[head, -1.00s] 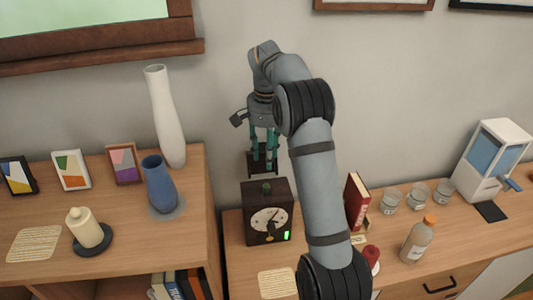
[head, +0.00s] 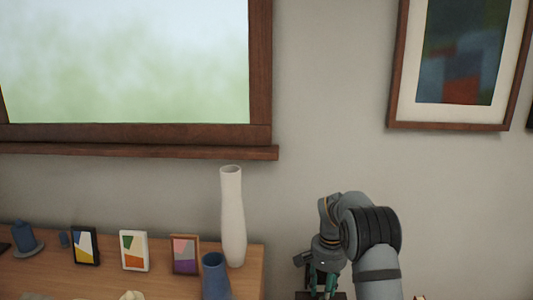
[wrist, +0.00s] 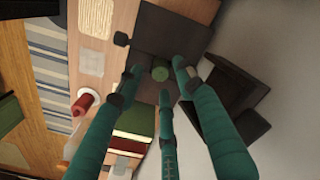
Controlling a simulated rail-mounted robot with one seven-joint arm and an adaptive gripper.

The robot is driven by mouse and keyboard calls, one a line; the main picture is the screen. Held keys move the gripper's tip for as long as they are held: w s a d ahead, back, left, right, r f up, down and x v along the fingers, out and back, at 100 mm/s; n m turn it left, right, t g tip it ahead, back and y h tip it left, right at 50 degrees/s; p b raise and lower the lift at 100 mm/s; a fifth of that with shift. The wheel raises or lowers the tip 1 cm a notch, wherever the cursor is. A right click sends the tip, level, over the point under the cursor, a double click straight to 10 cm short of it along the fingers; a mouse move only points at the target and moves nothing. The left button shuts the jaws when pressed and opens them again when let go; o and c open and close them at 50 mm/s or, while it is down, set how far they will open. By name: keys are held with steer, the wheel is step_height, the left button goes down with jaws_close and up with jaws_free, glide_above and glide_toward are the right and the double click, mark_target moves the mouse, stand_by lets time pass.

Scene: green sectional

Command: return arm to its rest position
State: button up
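My gripper (head: 322,284) hangs fingers-down at the lower edge of the head view, in front of the grey wall. In the wrist view my gripper (wrist: 159,82) shows three green fingers spread apart, with nothing held between them. Beyond the fingertips is a dark box (wrist: 172,32) with a round green knob (wrist: 160,73) on top. The knob appears between the fingertips; I see no contact. My arm bends down to the bottom edge of the head view.
A tall white vase (head: 232,215) and a blue vase (head: 215,277) stand on the shelf left of my arm. A framed picture (head: 397,80) hangs above right. The wrist view shows a dark stand (wrist: 238,82), a red candle (wrist: 84,102) and books (wrist: 130,135) near the fingers.

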steer(key=shift+f, duration=0.95)
steer(key=shift+r+p, duration=0.2)
steer(key=shift+p, duration=0.1)
steer(key=shift+w+r+b, duration=0.2)
steer(key=shift+r+b, duration=0.1)
steer(key=shift+b, duration=0.3)
steer(key=shift+s+r, duration=0.15)
steer(key=shift+r, duration=0.8)
steer(key=shift+f, duration=0.1)
